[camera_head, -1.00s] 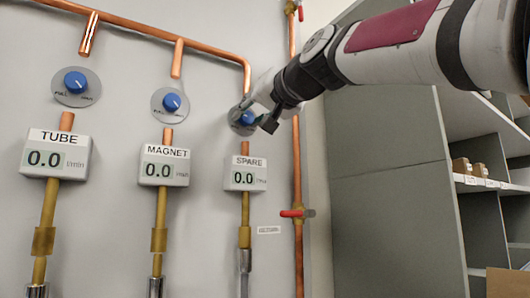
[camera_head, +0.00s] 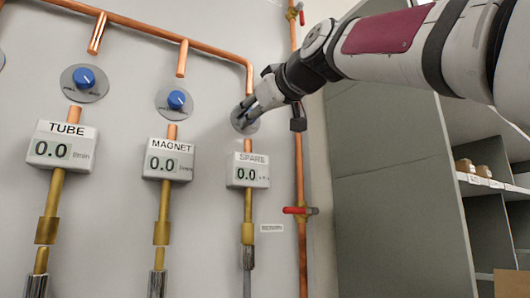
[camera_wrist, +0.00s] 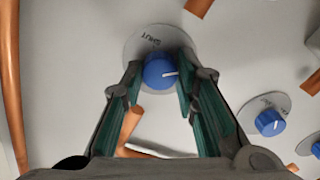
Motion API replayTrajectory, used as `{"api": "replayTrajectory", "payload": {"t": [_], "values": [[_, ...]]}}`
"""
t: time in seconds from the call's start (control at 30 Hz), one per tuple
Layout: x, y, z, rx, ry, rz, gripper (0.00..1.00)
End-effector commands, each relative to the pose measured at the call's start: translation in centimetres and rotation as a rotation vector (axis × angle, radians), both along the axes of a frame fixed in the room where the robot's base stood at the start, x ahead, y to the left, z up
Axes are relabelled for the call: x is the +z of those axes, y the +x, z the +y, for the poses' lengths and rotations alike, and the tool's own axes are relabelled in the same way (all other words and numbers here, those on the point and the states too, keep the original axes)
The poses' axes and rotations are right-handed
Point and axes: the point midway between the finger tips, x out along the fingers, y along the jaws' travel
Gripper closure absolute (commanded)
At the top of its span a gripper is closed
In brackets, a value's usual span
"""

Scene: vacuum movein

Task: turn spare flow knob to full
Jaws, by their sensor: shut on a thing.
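The spare flow knob (camera_wrist: 158,72) is blue with a white pointer line, on a round grey dial plate (camera_wrist: 134,44). In the wrist view the pointer points right, and the word SHUT shows on the plate above the knob. My gripper (camera_wrist: 160,76) is shut on the knob, one green-padded finger on each side. In the head view my gripper (camera_head: 246,110) covers the knob, and only part of its plate shows. The SPARE meter (camera_head: 248,171) just below reads 0.0.
The MAGNET knob (camera_head: 177,99) and TUBE knob (camera_head: 84,78) sit to the left, above their meters (camera_head: 168,160) and (camera_head: 62,148), both at 0.0. A copper pipe (camera_head: 299,170) with a red-handled valve (camera_head: 297,210) runs down on the right, beside grey shelving (camera_head: 385,190).

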Motion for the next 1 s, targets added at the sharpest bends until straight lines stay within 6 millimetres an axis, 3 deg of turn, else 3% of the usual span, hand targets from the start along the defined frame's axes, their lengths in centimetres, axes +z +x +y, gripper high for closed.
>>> {"api": "replayTrajectory", "payload": {"t": [0.3, 0.8, 0.83, 0.9, 1.0], "values": [[-0.42, 0.13, 0.10, 0.002, -0.098, -0.054, 1.00], [-0.41, 0.13, 0.11, 0.002, -0.113, -0.063, 1.00], [-0.41, 0.13, 0.11, 0.002, -0.113, -0.063, 0.70], [-0.38, 0.12, 0.10, 0.002, -0.112, -0.064, 0.54], [-0.28, 0.09, 0.09, 0.002, -0.111, -0.066, 0.52]]}}
